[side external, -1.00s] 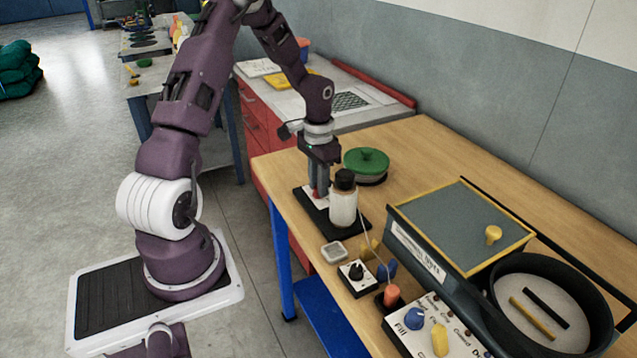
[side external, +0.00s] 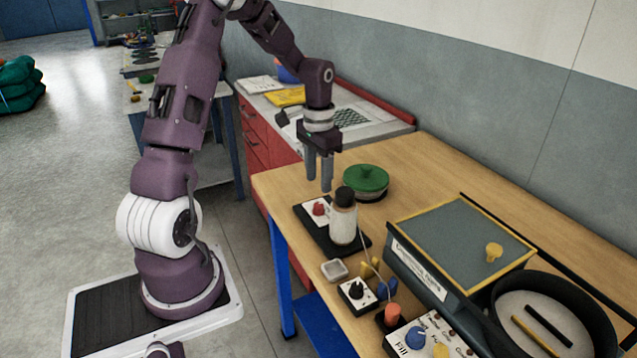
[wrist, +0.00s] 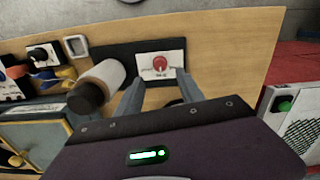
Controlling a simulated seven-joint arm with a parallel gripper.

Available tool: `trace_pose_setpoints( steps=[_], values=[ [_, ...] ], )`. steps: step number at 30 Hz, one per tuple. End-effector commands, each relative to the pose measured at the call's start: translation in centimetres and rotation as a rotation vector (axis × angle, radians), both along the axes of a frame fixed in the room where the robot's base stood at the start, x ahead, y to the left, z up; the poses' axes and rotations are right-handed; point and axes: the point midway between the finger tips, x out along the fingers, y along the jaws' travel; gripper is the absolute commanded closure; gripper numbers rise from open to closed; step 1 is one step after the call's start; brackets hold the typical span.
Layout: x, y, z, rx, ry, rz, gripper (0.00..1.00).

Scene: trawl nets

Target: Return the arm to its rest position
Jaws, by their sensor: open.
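My gripper (side external: 319,182) is open and empty. It hangs fingers-down above the wooden bench (side external: 437,152), over the back end of a black base plate (side external: 353,251). A red knob (side external: 319,208) on a small white panel stands on that plate just below the fingertips, with a gap between. In the wrist view the red knob (wrist: 160,63) shows beyond the two fingers, which stand apart. A bottle with a black cap (side external: 344,217) stands upright on the same plate, close to the gripper.
A green-lidded round pot (side external: 366,182) stands right of the gripper. A grey box with a yellow-edged lid (side external: 462,238), a black round pan (side external: 555,310) and a control panel with coloured knobs (side external: 434,340) fill the front right. The space above the bench is open.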

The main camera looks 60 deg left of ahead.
Motion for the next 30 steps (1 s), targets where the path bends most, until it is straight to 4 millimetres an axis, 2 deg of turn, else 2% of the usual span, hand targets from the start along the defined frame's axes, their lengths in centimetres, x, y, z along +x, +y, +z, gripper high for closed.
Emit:
trace_pose_setpoints(
  steps=[4, 5, 7, 11, 12, 14, 15, 17, 18, 21, 24, 30],
  values=[
    [0.0, -0.1, 0.2, 0.003, -0.002, -0.002, 0.55],
    [0.0, -0.4, 0.6, 0.01, -0.005, -0.005, 0.55],
    [-0.1, -2.0, 2.8, 0.042, -0.022, -0.022, 0.55],
    [-2.0, -7.7, 9.1, 0.123, -0.094, -0.059, 0.55],
    [-3.3, -9.9, 11.0, 0.143, -0.128, -0.07, 0.55],
    [-5.7, -13.1, 13.6, 0.16, -0.192, -0.081, 0.55],
    [-7.5, -15.0, 14.9, 0.163, -0.236, -0.088, 0.55],
    [-10.3, -17.5, 16.3, 0.153, -0.304, -0.097, 0.55],
    [-12.1, -18.8, 16.8, 0.137, -0.344, -0.101, 0.55],
    [-15.7, -21.1, 17.2, 0.088, -0.426, -0.115, 0.55],
    [-17.9, -22.3, 17.1, 0.048, -0.472, -0.125, 0.55],
    [-18.8, -22.7, 17.0, 0.028, -0.489, -0.127, 0.55]
  ],
)
